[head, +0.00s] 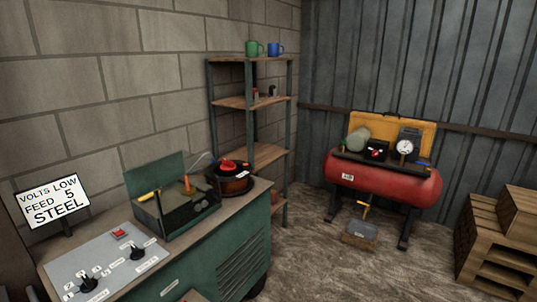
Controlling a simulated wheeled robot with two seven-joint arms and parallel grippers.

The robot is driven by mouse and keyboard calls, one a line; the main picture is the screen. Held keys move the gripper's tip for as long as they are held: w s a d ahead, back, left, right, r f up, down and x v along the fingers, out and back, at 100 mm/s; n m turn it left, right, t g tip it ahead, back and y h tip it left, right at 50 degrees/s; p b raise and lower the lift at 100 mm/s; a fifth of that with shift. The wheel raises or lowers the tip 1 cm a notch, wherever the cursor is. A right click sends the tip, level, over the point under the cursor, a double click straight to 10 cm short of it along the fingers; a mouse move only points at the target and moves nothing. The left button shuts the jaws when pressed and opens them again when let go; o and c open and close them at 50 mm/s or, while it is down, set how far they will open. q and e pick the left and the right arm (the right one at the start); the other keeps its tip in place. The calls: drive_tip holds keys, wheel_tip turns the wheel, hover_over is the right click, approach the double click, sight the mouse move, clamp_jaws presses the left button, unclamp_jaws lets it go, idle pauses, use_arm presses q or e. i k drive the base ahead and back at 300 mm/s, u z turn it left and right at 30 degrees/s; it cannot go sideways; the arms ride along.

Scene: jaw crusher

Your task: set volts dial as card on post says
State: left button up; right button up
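A white card (53,201) on a short dark post stands at the left, behind the control panel. It reads "VOLTS LOW, FEED 5, STEEL". The light grey panel (98,270) on the green cabinet has two black dials. One dial (89,283) is at the front left and the other (137,253) is to its right. A red switch (119,233) sits near the panel's back edge. The small labels are too small to read, so I cannot tell which dial is volts or where either points. Neither of my grippers is in view.
An open green toolbox (185,218) and a dark round pan-like item (231,180) with red on top stand on the cabinet behind the panel. A shelf rack (250,104), red compressor tank (385,182), grey toolbox (360,234) and wooden crates (492,245) stand farther off. The floor between is clear.

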sight(136, 253)
drive_tip(key=u, duration=1.3)
